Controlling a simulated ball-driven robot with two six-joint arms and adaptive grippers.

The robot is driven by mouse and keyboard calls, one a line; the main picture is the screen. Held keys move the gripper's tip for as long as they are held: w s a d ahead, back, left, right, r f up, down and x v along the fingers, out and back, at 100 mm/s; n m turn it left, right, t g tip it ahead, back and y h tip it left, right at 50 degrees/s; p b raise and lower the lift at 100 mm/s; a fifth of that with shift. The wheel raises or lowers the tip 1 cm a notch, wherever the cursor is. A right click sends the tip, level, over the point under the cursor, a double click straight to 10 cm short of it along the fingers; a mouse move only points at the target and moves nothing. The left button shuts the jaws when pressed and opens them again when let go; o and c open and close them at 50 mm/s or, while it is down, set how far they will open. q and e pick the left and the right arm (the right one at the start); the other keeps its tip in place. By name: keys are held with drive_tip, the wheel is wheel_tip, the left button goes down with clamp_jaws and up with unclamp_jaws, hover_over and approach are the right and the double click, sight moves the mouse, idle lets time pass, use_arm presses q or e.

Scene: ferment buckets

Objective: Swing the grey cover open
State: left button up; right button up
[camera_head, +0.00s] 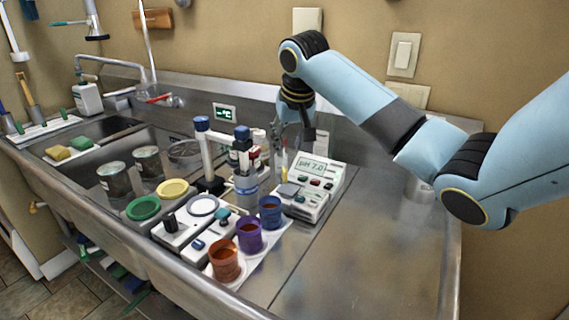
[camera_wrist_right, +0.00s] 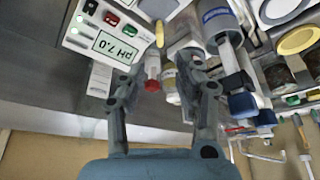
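I cannot tell for sure which part is the grey cover. A small grey square piece (camera_head: 289,189) lies flat at the left of the white pH meter (camera_head: 322,170), whose screen reads pH 7.0. The meter also shows upside down in the right wrist view (camera_wrist_right: 124,22). My right gripper (camera_head: 291,146) hangs behind the meter, near the sink's back wall. Its two fingers (camera_wrist_right: 163,66) are spread, with nothing gripped. A red-tipped piece and a yellow-ended piece show between or beyond them. My left gripper is not in view.
Orange (camera_head: 225,260), purple (camera_head: 249,236) and blue (camera_head: 270,213) cups stand in front of the meter. Blue-capped posts (camera_head: 203,150) crowd its left. The steel counter (camera_head: 375,240) at right is mostly clear. Sink basins lie at left.

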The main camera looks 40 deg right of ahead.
hover_over(285, 169)
drive_tip(key=s+a, duration=0.1)
drive_tip(key=s, duration=0.1)
wheel_tip(285, 169, down, 5)
drive_tip(key=shift+a+r, duration=0.1)
drive_tip(key=shift+r, duration=0.05)
drive_tip(key=x, duration=0.4)
drive_tip(key=shift+w+f, duration=0.15)
drive_tip(key=shift+f, duration=0.35)
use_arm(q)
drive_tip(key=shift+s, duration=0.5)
use_arm(e)
clamp_jaws()
